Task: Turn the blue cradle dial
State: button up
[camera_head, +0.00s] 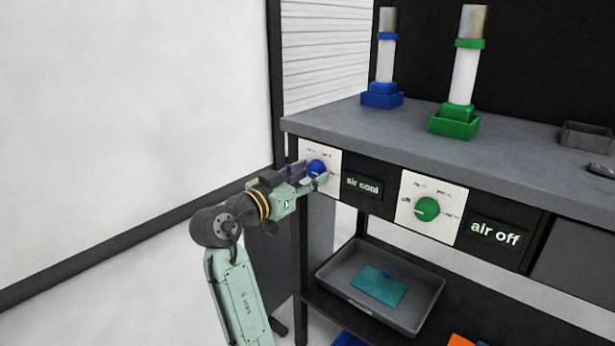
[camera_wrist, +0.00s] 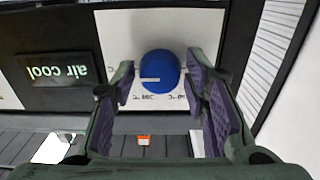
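The blue dial (camera_head: 316,168) sits on a white panel on the front of the bench, left of a display reading "air cool" (camera_head: 362,187). In the wrist view the dial (camera_wrist: 160,72) is a round blue knob with a pale pointer line, and the view is upside down. My gripper (camera_head: 308,175) is at the dial in the head view. In the wrist view my gripper (camera_wrist: 160,80) is open, with purple-padded fingers on either side of the dial. A gap shows between the dial and each finger; contact cannot be told. The blue cradle (camera_head: 382,95) stands on the bench top, holding a pale tube.
A green dial (camera_head: 428,209) with an "air off" display (camera_head: 495,233) is to the right. A green cradle (camera_head: 455,121) with a tube stands on the bench top (camera_head: 340,118). A grey tray (camera_head: 428,296) with a teal item sits on the shelf below. A white wall is at left.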

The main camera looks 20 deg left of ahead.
jog(key=shift+o, duration=1.1)
jog(key=v, duration=1.2)
jog(key=shift+r, duration=0.1)
